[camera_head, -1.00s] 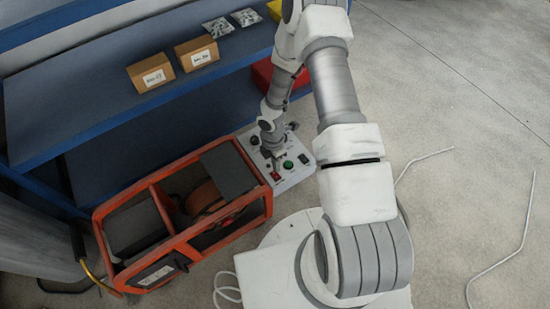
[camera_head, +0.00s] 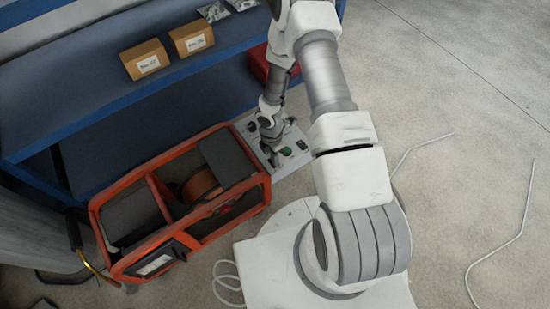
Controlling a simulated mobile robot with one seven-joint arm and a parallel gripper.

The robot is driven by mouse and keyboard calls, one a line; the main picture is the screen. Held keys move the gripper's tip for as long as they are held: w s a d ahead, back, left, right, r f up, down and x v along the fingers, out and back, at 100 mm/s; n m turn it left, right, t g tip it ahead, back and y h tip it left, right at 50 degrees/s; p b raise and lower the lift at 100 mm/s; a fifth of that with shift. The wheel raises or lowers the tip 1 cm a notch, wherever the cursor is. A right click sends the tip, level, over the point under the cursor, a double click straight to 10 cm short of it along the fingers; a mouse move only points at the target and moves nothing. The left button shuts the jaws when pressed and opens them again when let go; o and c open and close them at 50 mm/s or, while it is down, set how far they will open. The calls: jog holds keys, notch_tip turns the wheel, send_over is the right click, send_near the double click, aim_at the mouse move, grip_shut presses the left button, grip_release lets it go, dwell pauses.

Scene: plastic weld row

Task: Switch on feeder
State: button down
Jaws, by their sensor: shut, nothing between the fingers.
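The feeder (camera_head: 217,219) is an orange-red framed unit with a copper-coloured spool inside, standing on the floor left of my base. A light grey control panel (camera_head: 296,163) sits at its right rear end. It carries a green button (camera_head: 287,151) and a dark switch (camera_head: 301,145). My gripper (camera_head: 274,158) points down over the panel's front-left part, just left of the green button. Its fingers are shut and empty. The red switch seen earlier at the panel's front left is hidden behind the gripper. I cannot tell whether the fingers touch the panel.
A blue shelf (camera_head: 90,105) stands behind, with two labelled cardboard boxes (camera_head: 146,60) and clear bags on it. A red bin (camera_head: 260,66) is behind my arm. A yellow-black cable (camera_head: 82,255) hangs at the feeder's left end. Bent white rods (camera_head: 498,262) lie on the floor right.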

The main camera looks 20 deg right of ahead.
aim_at(270, 158)
jog(key=shift+f, duration=0.15)
jog(key=shift+w+a, duration=0.25)
jog(key=shift+w, duration=0.45)
jog(key=shift+r, duration=0.25)
notch_tip(270, 158, up, 14)
jog(key=w+p, duration=0.1)
jog(key=p, duration=0.5)
jog(key=shift+w+a, duration=0.3)
jog(key=p, duration=0.1)
jog(key=s+p, duration=0.1)
jog(key=p, duration=0.1)
jog(key=shift+s+d+p, duration=0.2)
jog(key=shift+d+p, duration=0.1)
